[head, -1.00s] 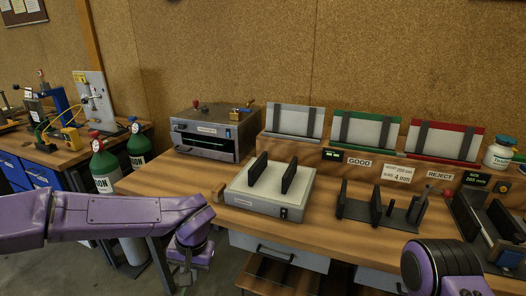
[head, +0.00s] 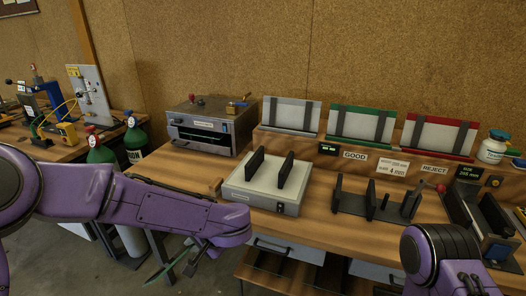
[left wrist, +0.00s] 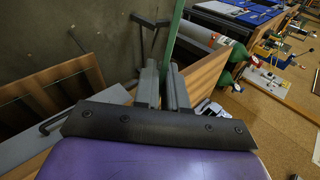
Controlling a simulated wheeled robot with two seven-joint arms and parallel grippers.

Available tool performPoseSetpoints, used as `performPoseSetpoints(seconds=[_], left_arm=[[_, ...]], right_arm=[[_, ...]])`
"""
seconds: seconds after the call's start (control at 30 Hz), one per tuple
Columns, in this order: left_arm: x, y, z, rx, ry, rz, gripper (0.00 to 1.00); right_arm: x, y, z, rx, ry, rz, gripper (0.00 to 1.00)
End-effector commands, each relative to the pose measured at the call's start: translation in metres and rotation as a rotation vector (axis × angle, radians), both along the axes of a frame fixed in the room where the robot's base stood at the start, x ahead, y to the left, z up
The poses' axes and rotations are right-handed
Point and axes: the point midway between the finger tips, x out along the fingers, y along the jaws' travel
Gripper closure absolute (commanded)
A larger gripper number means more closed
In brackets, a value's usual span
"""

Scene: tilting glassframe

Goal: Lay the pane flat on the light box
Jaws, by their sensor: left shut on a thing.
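The pane shows as a thin green edge (left wrist: 175,36) rising from between the fingers of my left gripper (left wrist: 164,88) in the left wrist view. In the head view a thin green edge (head: 160,275) shows below my left wrist. My left gripper (head: 190,266) is shut on the pane, low in front of the bench and left of the light box. The light box (head: 262,201) is a pale-topped grey box on the bench, with two black uprights standing on top. Most of the pane's face is hidden. My right arm shows at the lower right, but its gripper is out of view.
A grey oven-like unit (head: 211,128) stands behind the light box. A black slotted rack (head: 372,205) is to its right. Sloped GOOD (head: 362,124) and REJECT (head: 437,135) holders line the back. Green gas bottles (head: 101,152) stand at left. Open floor lies below my left arm.

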Motion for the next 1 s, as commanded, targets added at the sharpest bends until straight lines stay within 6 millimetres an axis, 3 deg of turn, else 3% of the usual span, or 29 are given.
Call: performPoseSetpoints(seconds=[0.4, 0.73, 1.0], left_arm=[[0.036, -0.041, 0.053, 0.19, -0.191, -0.562, 1.0], [0.035, -0.091, 0.073, 0.25, -0.369, -0.922, 1.0], [0.025, -0.125, 0.075, 0.267, -0.51, -1.128, 1.0]], right_arm=[[0.0, 0.0, 0.015, 0.0, 0.0, 0.0, 0.57], [0.0, 0.0, 0.02, 0.0, 0.0, 0.0, 0.57], [0.0, 0.0, 0.021, 0.0, 0.0, 0.0, 0.57]])
